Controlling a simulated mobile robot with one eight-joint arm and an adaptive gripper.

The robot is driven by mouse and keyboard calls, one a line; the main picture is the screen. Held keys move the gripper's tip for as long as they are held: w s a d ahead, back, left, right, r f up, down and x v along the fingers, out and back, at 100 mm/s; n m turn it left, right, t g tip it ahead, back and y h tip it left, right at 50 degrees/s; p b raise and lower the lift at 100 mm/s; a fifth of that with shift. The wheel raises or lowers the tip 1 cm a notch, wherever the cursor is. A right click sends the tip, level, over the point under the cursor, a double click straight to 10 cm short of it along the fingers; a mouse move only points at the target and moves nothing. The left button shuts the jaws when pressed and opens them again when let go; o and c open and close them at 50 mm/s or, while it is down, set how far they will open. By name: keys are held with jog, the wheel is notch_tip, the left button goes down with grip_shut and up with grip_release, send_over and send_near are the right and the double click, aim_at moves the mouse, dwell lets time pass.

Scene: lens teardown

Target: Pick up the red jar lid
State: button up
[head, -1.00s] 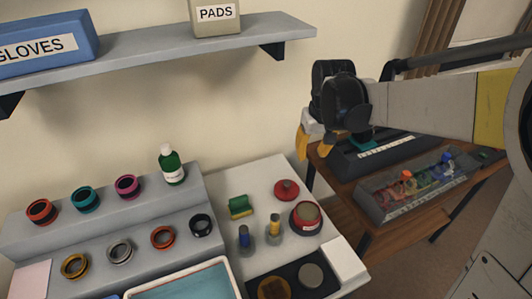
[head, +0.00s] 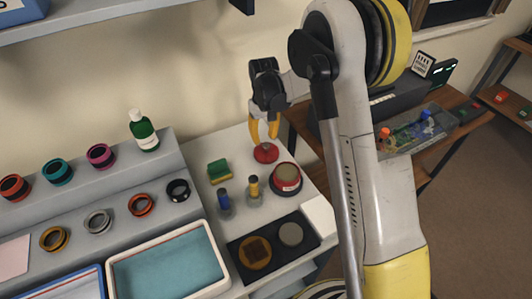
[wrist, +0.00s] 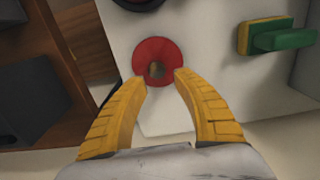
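The red jar lid (head: 265,153) lies on the white worktop near its back edge. In the wrist view the red lid (wrist: 157,58) is round, with a small brownish knob or centre. My gripper (head: 264,137) hangs just above the lid with its yellow fingers pointing down. In the wrist view my gripper (wrist: 160,78) is open, its fingertips apart at the near edge of the lid. I cannot tell whether the tips touch it.
A green and yellow sponge (head: 219,170) lies left of the lid, and also shows in the wrist view (wrist: 268,36). A black tray (head: 240,244) is in front. A green bottle (head: 144,131) stands on the stepped rack.

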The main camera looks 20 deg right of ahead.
aim_at(266, 145)
jog(key=f, duration=0.1)
jog(key=f+b, duration=0.1)
jog(key=f, duration=0.1)
jog(key=s+f+b, duration=0.1)
jog(key=f, duration=0.1)
jog(key=shift+d, duration=0.25)
jog(key=shift+r, duration=0.1)
grip_shut()
